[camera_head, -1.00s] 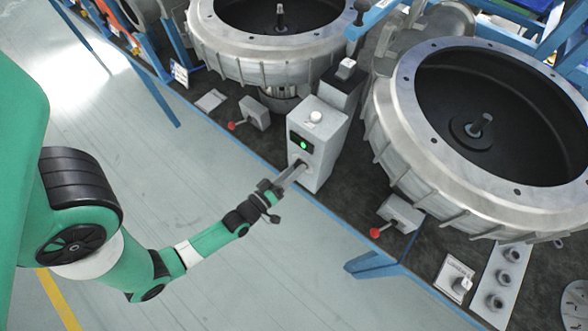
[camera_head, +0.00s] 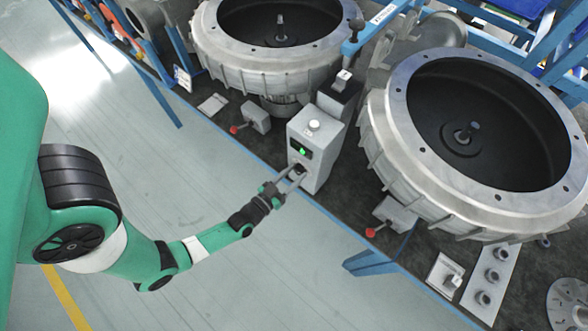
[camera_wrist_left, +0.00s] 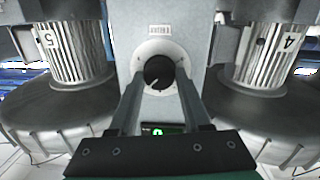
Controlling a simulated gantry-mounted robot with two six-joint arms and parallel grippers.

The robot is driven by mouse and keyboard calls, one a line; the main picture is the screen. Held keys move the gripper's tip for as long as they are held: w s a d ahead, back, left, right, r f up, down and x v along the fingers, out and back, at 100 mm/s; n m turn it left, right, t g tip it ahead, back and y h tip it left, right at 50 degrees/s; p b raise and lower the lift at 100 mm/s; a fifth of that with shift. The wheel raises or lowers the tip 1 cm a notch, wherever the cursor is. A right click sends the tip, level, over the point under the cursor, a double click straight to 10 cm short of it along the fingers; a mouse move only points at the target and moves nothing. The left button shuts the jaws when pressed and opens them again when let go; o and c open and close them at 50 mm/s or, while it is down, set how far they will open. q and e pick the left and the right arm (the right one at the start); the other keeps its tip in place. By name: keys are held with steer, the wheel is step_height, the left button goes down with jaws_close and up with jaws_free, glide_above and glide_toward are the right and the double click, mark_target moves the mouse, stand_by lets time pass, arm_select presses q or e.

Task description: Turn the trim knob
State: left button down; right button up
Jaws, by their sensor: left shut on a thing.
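The trim knob (camera_wrist_left: 158,72) is a round black knob with a white pointer line. It sits in a pale round dial on the front of a grey control box (camera_head: 316,135). My left gripper (camera_wrist_left: 159,78) has one finger on each side of the knob and is shut on it. In the head view the left gripper (camera_head: 298,173) reaches the box's lower front from the left, and its fingers partly hide the knob. The pointer points to the lower left in the wrist view. The box has a green-lit display (camera_head: 301,149) and a white button (camera_head: 313,125) on top.
Large round metal blower housings (camera_head: 400,125) stand behind and to the right of the box. Red-tipped levers (camera_head: 370,232) sit on small grey boxes along the bench edge. A panel of several round fittings (camera_head: 487,285) lies at lower right. The floor in front is clear.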

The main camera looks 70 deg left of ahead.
arm_select(q)
steer(key=m+p, duration=0.2)
steer(key=m, duration=0.2)
steer(key=shift+r, duration=0.15)
steer(key=shift+d+m+g+p, duration=0.1)
steer(key=shift+m+g+p, duration=0.2)
steer(key=shift+m+p, duration=0.85)
steer(key=shift+m+b, duration=0.3)
steer(key=shift+m, duration=0.15)
steer(key=shift+c, duration=1.8)
jaws_free()
